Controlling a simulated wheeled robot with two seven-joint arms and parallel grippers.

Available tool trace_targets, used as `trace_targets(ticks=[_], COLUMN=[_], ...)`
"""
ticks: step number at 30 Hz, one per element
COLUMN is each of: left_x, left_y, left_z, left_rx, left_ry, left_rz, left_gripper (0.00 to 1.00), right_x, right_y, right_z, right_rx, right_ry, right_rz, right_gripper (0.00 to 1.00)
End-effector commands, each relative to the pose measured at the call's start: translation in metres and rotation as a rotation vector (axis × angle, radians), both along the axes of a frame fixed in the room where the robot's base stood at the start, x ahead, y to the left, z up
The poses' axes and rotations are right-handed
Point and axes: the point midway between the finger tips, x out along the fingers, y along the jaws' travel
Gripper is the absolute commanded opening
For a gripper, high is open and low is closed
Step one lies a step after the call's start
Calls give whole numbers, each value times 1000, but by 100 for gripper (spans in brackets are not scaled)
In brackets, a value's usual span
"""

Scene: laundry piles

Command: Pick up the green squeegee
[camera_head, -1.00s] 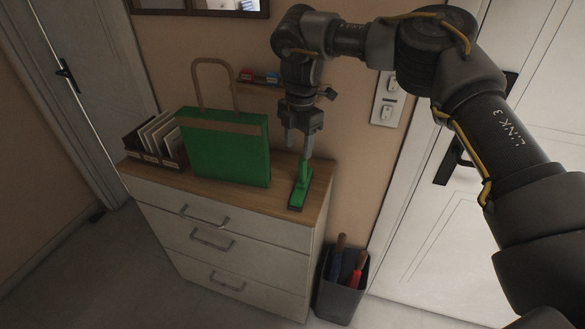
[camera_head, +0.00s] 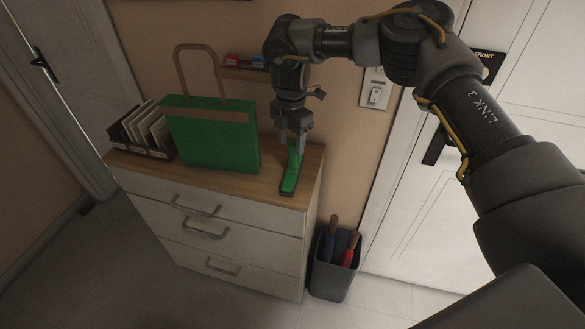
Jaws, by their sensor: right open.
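The green squeegee (camera_head: 291,172) lies on the wooden top of the white dresser (camera_head: 230,187), near its right end, with its dark edge toward the front. My right gripper (camera_head: 292,145) points down above the back part of the squeegee. Its fingers are open, one to each side of the squeegee's upper end as seen from here; I cannot tell whether they touch it. The fingers hide part of the squeegee's back end. My left gripper is not in view.
A green bag (camera_head: 212,138) with a brown handle stands left of the squeegee. A file holder (camera_head: 143,133) stands at the dresser's left end. A small wall shelf (camera_head: 243,72) is behind. A grey bin (camera_head: 333,272) stands on the floor at right.

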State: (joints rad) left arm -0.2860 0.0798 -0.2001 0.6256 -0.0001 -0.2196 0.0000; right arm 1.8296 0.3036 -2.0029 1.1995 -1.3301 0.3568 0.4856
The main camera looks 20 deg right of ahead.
Motion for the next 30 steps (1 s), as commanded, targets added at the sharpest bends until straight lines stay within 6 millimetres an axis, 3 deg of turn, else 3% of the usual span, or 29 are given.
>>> trace_targets(ticks=[4, 9, 17, 28, 30], left_x=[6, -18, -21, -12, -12], left_y=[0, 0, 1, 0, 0], left_z=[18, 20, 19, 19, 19], left_rx=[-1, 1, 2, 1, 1], left_ry=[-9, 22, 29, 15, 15], left_rz=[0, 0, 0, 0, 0], left_gripper=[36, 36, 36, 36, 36], right_x=[-3, -2, -2, -2, -2], right_y=[-3, -2, -2, -2, -2], right_z=[-19, -37, -40, -40, -40], right_rx=[-2, 0, 0, 0, 0], right_ry=[4, 1, 0, 0, 0], right_rz=[2, 3, 1, 2, 2], right_gripper=[51, 51, 50, 2, 0])
